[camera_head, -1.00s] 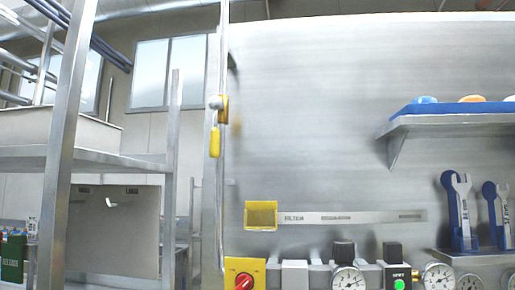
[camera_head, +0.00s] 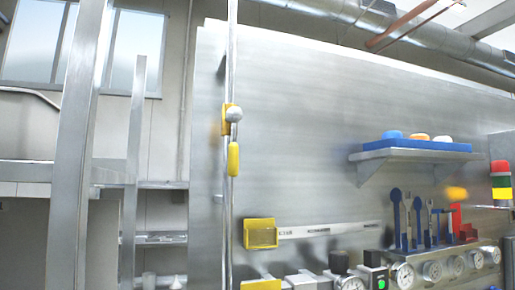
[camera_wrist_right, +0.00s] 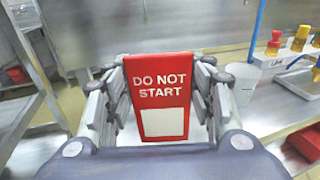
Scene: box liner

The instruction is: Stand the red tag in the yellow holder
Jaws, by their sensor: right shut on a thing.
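The red tag (camera_wrist_right: 160,98) reads "DO NOT START" and has a white blank panel low on its face. In the right wrist view my right gripper (camera_wrist_right: 160,100) is shut on it, with a finger on each side edge. The yellow holder (camera_head: 260,233) is a shallow open box fixed on the steel panel in the head view, at the left end of a pale label strip. It looks empty. Neither gripper shows in the head view, so the tag's distance from the holder cannot be told. My left gripper is in no view.
Several gauges (camera_head: 402,275) and valve knobs line the panel below the holder. A vertical pipe (camera_head: 232,190) with yellow fittings stands left of it. A shelf (camera_head: 415,155) and a tool rack (camera_head: 428,235) jut out at right.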

